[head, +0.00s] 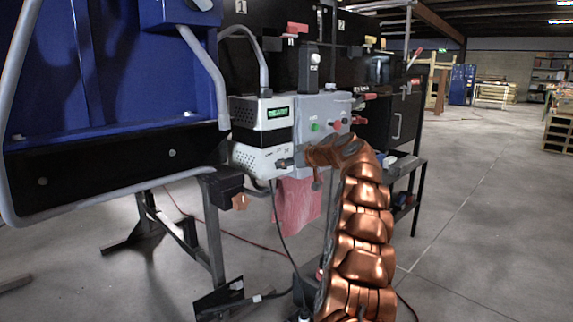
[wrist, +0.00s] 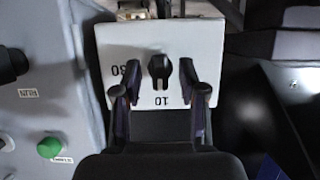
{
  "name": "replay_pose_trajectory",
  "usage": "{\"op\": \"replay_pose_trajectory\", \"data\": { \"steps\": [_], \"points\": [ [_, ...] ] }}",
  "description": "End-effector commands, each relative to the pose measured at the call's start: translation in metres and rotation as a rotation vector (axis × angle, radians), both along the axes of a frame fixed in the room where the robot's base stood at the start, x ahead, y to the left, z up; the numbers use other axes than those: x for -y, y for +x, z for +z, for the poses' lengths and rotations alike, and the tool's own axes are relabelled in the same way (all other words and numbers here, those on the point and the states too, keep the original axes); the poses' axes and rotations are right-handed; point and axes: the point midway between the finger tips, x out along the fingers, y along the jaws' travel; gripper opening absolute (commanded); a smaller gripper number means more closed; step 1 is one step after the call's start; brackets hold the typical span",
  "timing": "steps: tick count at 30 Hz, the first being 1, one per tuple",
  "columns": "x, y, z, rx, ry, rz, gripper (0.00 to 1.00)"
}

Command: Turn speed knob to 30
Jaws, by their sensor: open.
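The speed knob (wrist: 159,69) is black and sits on a white panel (wrist: 205,42) in the wrist view. Its long axis runs up and down in the picture, its lower end toward the printed 10 (wrist: 162,100). A printed 30 (wrist: 126,69) lies left of the knob. My gripper (wrist: 158,76) is open, one finger on each side of the knob with visible gaps. I cannot tell how deep the fingertips reach. In the head view my gripper (head: 285,162) is at the front of the lower white box (head: 252,158); the knob is hidden there.
A grey control box (head: 312,108) with green (head: 315,127) and red (head: 337,123) buttons adjoins at the right. A white box with a lit green display (head: 277,113) sits above. A blue machine panel (head: 130,75) stands at left. Open floor (head: 470,210) lies to the right.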

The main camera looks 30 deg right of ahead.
Motion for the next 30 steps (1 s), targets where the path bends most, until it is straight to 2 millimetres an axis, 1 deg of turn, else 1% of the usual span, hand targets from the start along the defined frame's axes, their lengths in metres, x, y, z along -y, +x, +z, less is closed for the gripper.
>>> {"op": "replay_pose_trajectory", "data": {
  "steps": [2, 14, 26, 30],
  "points": [
    [0.0, 0.0, 0.0, 0.0, 0.0, 0.0, 0.42],
    [0.0, -0.0001, 0.0, 0.0, 0.0, 0.0, 0.0],
    [-0.0002, 0.0007, 0.0, -0.001, 0.006, 0.0, 0.0],
    [0.0003, 0.0011, 0.002, -0.008, 0.036, -0.001, 0.0]
  ]
}}
